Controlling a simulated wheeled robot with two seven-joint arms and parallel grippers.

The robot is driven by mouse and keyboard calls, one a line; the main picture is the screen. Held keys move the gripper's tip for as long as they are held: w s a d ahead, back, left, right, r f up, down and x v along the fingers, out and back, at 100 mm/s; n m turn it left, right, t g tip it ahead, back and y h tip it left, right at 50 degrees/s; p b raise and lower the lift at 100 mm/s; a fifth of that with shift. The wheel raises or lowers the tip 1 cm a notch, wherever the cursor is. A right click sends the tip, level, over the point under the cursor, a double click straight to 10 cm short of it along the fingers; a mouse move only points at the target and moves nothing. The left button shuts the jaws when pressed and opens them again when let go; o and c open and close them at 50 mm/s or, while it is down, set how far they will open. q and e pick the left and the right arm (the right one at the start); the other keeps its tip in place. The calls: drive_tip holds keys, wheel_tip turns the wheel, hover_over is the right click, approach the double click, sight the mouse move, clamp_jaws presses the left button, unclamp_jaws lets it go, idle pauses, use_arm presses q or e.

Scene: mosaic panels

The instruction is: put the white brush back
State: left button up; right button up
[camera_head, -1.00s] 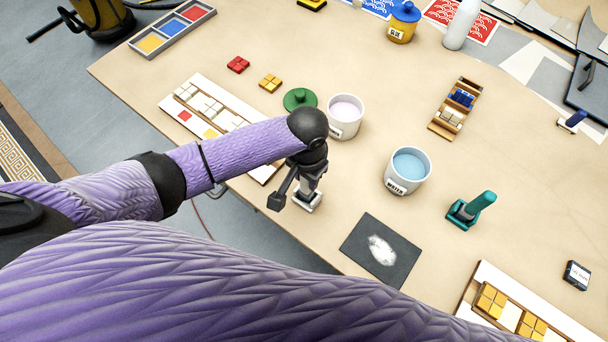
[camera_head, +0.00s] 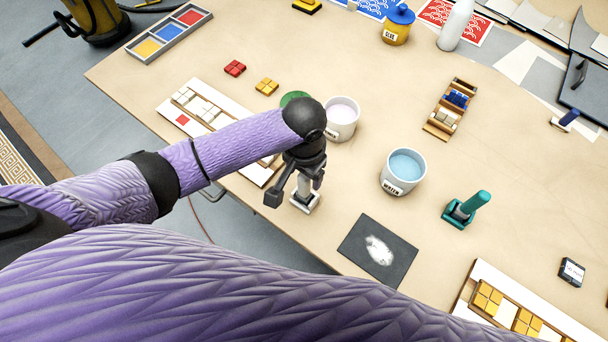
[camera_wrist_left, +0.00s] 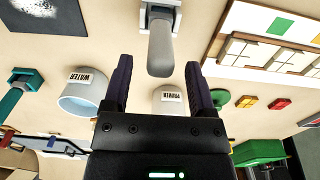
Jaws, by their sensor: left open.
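The white brush (camera_head: 305,203) stands near the table's front edge, with its pale base low and a grey handle rising from it. In the left wrist view the grey handle of the white brush (camera_wrist_left: 160,50) points toward me, in line with the gap between the fingers. My left gripper (camera_head: 296,190) is open and empty at the brush, its fingers on either side of the handle's line in the left wrist view (camera_wrist_left: 158,70). The gripper partly hides the handle in the head view. I cannot tell whether a finger touches it. My right gripper is not in view.
A primer bucket (camera_head: 341,122), a water bucket (camera_head: 402,172) and a teal brush in a holder (camera_head: 464,209) stand to the right. A dark sheet with a white smear (camera_head: 376,250) lies near the front edge. A tile panel (camera_head: 190,103) lies left, partly behind my arm.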

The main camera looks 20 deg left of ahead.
use_arm(q)
wheel_tip(320, 180, up, 9)
drive_tip(key=shift+f+p, duration=0.1)
drive_tip(key=shift+p, duration=0.75)
idle(0.5)
